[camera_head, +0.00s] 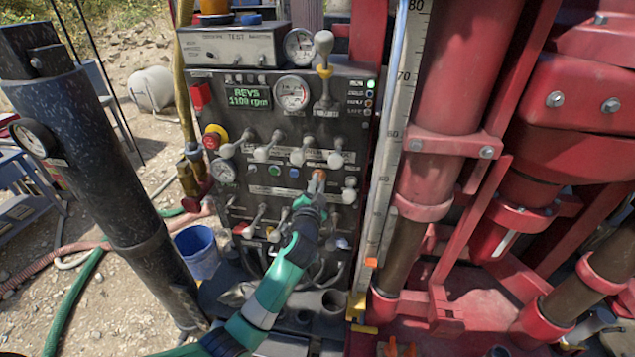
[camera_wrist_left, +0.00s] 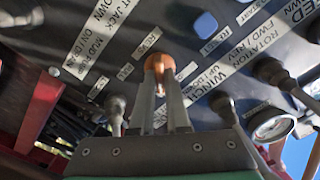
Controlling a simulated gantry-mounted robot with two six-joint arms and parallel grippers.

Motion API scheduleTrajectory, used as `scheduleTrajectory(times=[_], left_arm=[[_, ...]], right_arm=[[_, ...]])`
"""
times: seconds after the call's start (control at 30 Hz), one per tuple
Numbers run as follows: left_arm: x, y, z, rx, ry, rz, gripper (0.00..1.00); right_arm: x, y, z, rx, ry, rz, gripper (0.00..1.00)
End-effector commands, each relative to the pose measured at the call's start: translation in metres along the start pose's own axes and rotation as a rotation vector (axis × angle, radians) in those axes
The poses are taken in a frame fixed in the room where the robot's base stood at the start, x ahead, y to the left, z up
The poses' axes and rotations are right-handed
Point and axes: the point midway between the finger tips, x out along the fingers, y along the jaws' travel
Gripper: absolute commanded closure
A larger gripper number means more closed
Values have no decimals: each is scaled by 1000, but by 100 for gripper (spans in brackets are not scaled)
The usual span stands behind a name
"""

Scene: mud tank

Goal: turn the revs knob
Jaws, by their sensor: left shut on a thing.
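The revs knob is a small orange round knob (camera_head: 319,174) on the dark control panel (camera_head: 285,186), to the right of a row of coloured buttons. In the left wrist view the orange knob (camera_wrist_left: 183,71) sits at the tips of the two pale fingers, with small white labels around it. My left gripper (camera_head: 316,186) reaches up from below and is shut on the knob. The fingers cover part of it. The green display (camera_head: 248,97) at the panel's upper left reads REVS and about 1100 rpm. My right gripper is not in view.
Several levers with pale knobs stick out close around the gripper, such as one (camera_head: 336,159) above right. A red emergency-type button (camera_head: 212,141) is at the panel's left edge. A ruler (camera_head: 398,130) and red rig columns (camera_head: 450,90) stand right. A blue bucket (camera_head: 198,252) stands lower left.

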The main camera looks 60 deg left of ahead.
Motion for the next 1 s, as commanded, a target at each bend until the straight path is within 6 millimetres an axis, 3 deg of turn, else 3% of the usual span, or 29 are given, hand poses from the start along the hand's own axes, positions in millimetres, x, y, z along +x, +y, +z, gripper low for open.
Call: scheduleTrajectory(times=[0.6, 0.63, 0.77, 1.0], left_arm=[[0, 0, -1, 47, 2, -1, 100], [0, 0, -1, 47, 2, -1, 81], [0, 0, -1, 47, 2, -1, 58], [0, 0, 0, 46, 1, 0, 56]], right_arm=[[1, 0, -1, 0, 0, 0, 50], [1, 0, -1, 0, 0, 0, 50], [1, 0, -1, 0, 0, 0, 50], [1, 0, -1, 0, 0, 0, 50]])
